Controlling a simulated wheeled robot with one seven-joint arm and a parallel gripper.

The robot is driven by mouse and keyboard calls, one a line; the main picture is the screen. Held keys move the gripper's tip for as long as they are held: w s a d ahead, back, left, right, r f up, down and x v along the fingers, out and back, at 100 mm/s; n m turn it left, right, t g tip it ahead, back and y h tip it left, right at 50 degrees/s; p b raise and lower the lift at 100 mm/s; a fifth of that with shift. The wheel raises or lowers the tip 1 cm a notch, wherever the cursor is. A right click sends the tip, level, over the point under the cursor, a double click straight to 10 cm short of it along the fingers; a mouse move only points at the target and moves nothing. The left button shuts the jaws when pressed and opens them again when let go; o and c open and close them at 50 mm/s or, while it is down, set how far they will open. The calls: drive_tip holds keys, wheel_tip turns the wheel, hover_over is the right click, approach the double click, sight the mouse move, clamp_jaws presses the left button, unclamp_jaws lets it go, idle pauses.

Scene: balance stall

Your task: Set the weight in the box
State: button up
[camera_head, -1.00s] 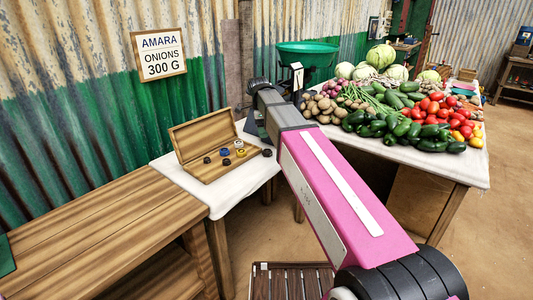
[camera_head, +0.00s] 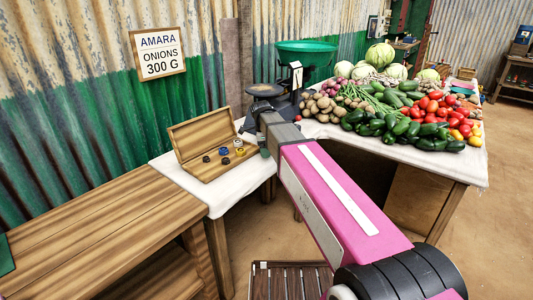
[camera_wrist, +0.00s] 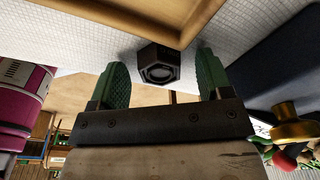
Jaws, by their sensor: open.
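A dark, many-sided weight (camera_wrist: 158,66) stands on the white cloth just outside the wooden box (camera_wrist: 120,13) in the wrist view. My gripper (camera_wrist: 161,62) is open, with one green finger on each side of the weight and a gap showing on both sides. Nothing is held. In the head view the open wooden box (camera_head: 186,164) lies on the cloth with its lid raised and several small weights (camera_head: 224,151) in it. My gripper (camera_head: 266,150) is low at the right of the box there, and it hides the loose weight.
A dark scale (camera_head: 265,91) with a green bowl (camera_head: 305,49) stands behind my arm. A vegetable-covered table (camera_head: 470,178) is at the right. A bare wooden bench (camera_head: 110,225) is at the left. The box's wall is close to the loose weight.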

drive_tip(key=c, duration=1.2)
drive_tip(key=shift+r, duration=0.1)
